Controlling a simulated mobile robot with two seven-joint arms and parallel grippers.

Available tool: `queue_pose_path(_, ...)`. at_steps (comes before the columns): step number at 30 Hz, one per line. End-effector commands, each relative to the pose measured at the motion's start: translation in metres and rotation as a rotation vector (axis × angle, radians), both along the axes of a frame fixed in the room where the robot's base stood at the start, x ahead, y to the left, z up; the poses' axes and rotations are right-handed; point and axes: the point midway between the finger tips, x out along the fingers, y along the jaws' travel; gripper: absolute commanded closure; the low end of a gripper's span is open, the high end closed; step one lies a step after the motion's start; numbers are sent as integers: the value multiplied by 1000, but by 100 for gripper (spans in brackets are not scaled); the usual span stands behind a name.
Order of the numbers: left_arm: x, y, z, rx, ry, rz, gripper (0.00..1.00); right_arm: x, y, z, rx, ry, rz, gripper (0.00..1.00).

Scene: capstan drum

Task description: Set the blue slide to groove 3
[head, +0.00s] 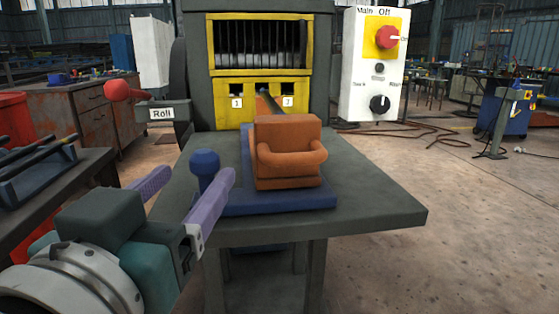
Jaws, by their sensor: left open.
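The blue slide (290,202) lies on the grey table in front of the machine. Its upright blue knob (205,163) stands at its left side. An orange block (288,145) with rounded arms sits on the slide, and a dark bar runs from it towards the yellow panel. Grooves marked 1 (236,103) and 3 (288,101) show on the panel; the bar lies between these labels and any label there is hidden. My left gripper (198,174) is open, its purple fingers on either side of the knob in the picture. Contact cannot be told. My right gripper is out of view.
The grey table (375,205) is bare right of the slide. A lever labelled Roll (163,113) sticks out at the machine's left. A white control box (374,65) with a red knob and a black dial is at right. A dark rack with bars (35,165) stands at left.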

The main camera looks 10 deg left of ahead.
Motion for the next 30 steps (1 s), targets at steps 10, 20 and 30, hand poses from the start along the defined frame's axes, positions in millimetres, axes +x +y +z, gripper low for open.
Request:
queue_pose_path(10, 60, 2, 1, 3, -1, 1, 29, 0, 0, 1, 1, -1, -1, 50)
queue_pose_path(20, 84, 2, 0, 0, 3, 2, 29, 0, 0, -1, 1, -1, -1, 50)
queue_pose_path(30, 84, 2, 0, 0, 3, 2, 41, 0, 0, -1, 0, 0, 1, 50)
